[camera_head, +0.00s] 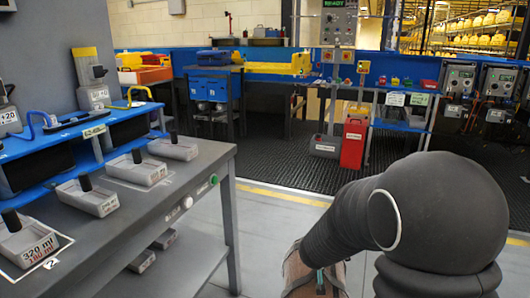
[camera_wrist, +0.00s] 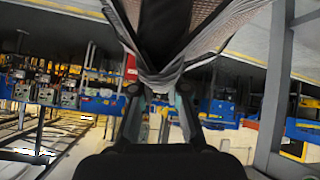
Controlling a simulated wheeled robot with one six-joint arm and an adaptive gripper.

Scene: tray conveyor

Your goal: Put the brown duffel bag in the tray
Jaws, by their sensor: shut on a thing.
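The brown duffel bag (camera_head: 297,270) shows in part at the bottom of the head view, below the end of my dark arm. My gripper (camera_wrist: 160,90) is shut on the bag, which hangs across the top middle of the wrist view (camera_wrist: 200,45). There its cloth is gathered in a point between the fingertips, with a dark area and lighter mesh-like sides. Most of the bag is cut off in both views. No large tray for the bag can be made out for certain.
A grey table (camera_head: 190,200) at the left bears several small grey holders with black knobs. A blue shelf (camera_head: 90,140) stands on it. A red bin (camera_head: 353,140) and a blue-edged counter (camera_head: 270,55) are at the back. The floor between is clear.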

